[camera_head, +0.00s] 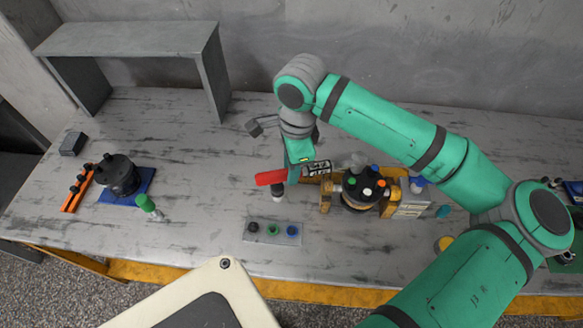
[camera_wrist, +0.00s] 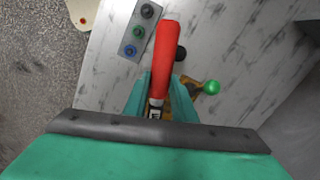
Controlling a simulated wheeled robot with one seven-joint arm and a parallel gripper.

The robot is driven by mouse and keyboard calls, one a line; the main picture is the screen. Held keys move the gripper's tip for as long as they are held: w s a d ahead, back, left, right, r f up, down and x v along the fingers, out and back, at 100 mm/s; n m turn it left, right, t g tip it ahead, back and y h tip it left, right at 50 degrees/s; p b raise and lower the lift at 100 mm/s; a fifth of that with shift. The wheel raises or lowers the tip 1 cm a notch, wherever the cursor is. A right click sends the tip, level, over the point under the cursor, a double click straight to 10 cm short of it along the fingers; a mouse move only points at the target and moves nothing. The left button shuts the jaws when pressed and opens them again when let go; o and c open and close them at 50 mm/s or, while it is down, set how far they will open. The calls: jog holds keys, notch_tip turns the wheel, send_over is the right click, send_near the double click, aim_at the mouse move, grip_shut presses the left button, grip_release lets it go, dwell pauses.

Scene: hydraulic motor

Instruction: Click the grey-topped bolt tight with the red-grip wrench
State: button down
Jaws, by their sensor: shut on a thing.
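The red-grip wrench (camera_head: 270,177) is held in my gripper (camera_head: 300,170), its red handle pointing left in the head view. In the wrist view, the red handle (camera_wrist: 164,45) extends up from between my fingers (camera_wrist: 160,98), which are shut on the wrench. Its black-and-white marked part (camera_head: 318,167) reaches right toward the motor (camera_head: 362,190). The dark round motor carries blue, orange, green and other tops. A grey shape (camera_head: 357,160) shows at its back edge; I cannot tell whether it is the grey-topped bolt. The wrench's working end is not clear.
A grey plate (camera_head: 258,238) with black, green and blue knobs lies in front. A small black-topped piece (camera_head: 277,190) stands under the handle. At left are a green-topped piece (camera_head: 147,203), a black housing (camera_head: 118,176) on a blue mat, an orange rack (camera_head: 72,200) and a grey shelf (camera_head: 135,38).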

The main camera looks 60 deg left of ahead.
jog(key=shift+a+f, duration=0.1)
jog(key=shift+f, duration=0.15)
jog(key=shift+w+a+m, duration=0.4)
jog(key=shift+a+m, duration=0.2)
jog(key=shift+a, duration=0.1)
jog(key=shift+w+a+m, duration=0.4)
jog(key=shift+a+m, duration=0.2)
jog(key=shift+a, duration=0.05)
jog(key=shift+w+a, duration=0.1)
jog(key=shift+a, duration=0.05)
jog(key=shift+w+a+r+m, duration=0.1)
jog(key=shift+w+a+m, duration=1)
jog(key=shift+a, duration=0.1)
jog(key=shift+a, duration=0.1)
dwell(0.5)
jog(key=shift+s+d, duration=0.2)
jog(key=shift+d, duration=0.05)
dwell(0.4)
jog(key=shift+r, duration=0.25)
